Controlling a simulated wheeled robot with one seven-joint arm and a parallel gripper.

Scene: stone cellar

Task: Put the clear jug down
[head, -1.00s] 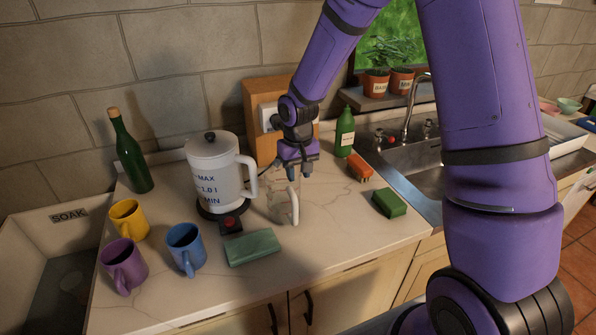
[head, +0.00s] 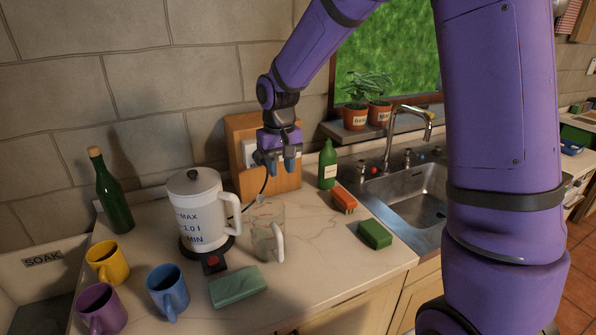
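The clear jug (head: 266,229) stands upright on the pale counter, just right of the white kettle (head: 203,212). It is see-through, with a pale handle toward the front right. My gripper (head: 280,172) is above the jug and apart from it, in front of the wooden board. Its fingers point down with a gap between them, and nothing shows between them.
An orange sponge (head: 344,201), green sponge (head: 374,234) and green bottle (head: 327,165) are right, beside the sink (head: 420,195). Counter right of the jug is clear.

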